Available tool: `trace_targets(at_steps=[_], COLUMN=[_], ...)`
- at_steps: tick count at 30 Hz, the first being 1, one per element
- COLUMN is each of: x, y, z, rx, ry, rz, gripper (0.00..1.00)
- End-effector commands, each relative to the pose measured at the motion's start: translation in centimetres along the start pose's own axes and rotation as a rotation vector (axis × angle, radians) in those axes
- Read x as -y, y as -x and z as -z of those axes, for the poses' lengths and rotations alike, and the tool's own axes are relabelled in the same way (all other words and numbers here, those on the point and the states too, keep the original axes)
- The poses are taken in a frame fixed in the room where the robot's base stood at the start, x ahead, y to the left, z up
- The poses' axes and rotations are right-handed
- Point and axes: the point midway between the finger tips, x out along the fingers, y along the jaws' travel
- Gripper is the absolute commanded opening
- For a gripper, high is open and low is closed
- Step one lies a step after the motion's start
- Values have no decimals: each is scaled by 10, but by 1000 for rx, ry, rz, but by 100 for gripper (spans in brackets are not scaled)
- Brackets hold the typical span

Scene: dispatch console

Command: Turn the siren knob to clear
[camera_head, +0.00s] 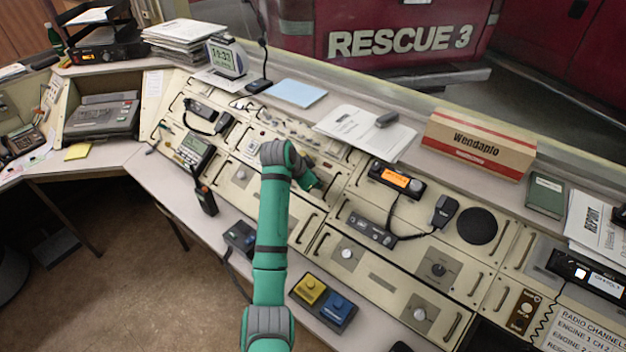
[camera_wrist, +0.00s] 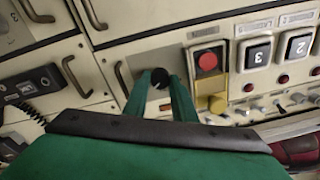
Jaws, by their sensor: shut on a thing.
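The siren knob (camera_wrist: 158,78) is a small black round knob on a beige console panel in the wrist view. My gripper (camera_wrist: 157,90) is shut on it, with one green finger on each side. The fingers cover the knob's sides, and I cannot read which setting it points to. In the head view my gripper (camera_head: 308,180) is down at the sloped console, and the knob is hidden behind my arm.
Drawer-style handles (camera_wrist: 124,79) stand out to the left. An orange-screen radio (camera_head: 397,180) lies right of my gripper.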

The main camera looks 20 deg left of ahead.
Motion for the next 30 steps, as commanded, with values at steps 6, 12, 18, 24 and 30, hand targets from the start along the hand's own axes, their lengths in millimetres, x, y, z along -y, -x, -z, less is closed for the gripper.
trace_targets(at_steps=[6, 12, 18, 24, 30], x=[0, 0, 0, 1, 2], y=[0, 0, -1, 0, 1], z=[-2, -2, -2, -2, -3], rx=[-1, -1, -2, -1, -2], ry=[-57, -73, -74, -72, -71], rz=[-3, -3, -2, -2, -1], gripper=[2, 2, 2, 43, 43])
